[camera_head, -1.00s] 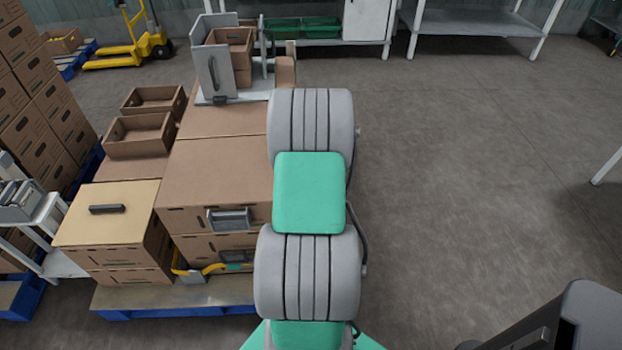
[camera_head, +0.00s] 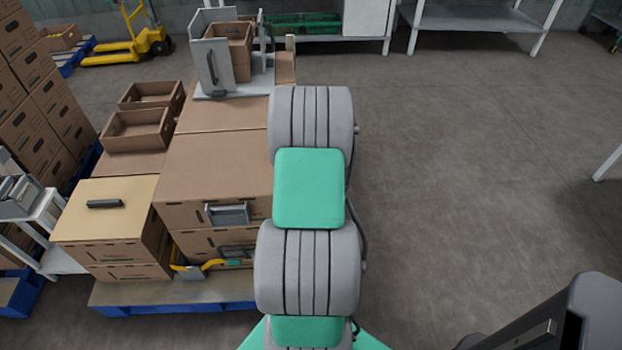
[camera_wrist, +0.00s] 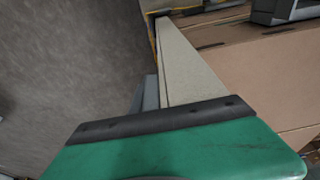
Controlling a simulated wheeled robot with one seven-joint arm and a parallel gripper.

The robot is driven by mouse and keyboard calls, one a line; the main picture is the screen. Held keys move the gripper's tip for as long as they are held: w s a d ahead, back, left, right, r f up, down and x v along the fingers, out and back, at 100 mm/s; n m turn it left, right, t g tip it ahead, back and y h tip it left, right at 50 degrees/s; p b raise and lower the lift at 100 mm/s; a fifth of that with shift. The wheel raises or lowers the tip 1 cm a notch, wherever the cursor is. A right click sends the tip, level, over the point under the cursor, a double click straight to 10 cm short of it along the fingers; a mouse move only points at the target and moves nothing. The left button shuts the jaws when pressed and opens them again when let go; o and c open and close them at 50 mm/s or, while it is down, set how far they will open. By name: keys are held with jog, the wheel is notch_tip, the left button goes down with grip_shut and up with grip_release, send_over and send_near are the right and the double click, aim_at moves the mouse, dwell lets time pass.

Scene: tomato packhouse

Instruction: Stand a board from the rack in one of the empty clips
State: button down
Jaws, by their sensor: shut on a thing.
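In the wrist view, my gripper (camera_wrist: 150,97) shows only in part, as a grey piece beyond a green and black edge. It is shut on a long pale beige board (camera_wrist: 190,68), which reaches away from me and looks narrower at its far end. Brown cartons lie just to the right of the board. In the head view my arm hides the gripper and the board. A grey bracket (camera_head: 229,214) is on the front of the carton stack. Another grey bracket (camera_head: 190,272) with a yellow strap sits low at its foot. I cannot tell which parts are empty clips.
The carton stack (camera_head: 214,172) stands on a blue pallet (camera_head: 172,309) left of my arm. Open cartons (camera_head: 138,130) and a lidded carton (camera_head: 105,225) are further left. A grey stand (camera_head: 212,70) is at the back.

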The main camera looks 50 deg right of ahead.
jog(key=shift+f+b, duration=0.5)
jog(key=shift+f, duration=0.3)
jog(key=c, duration=1.2)
grip_release()
jog(key=shift+c, duration=0.2)
jog(key=shift+r+p, duration=2.7)
jog(key=shift+r, duration=1.35)
jog(key=shift+a, duration=0.1)
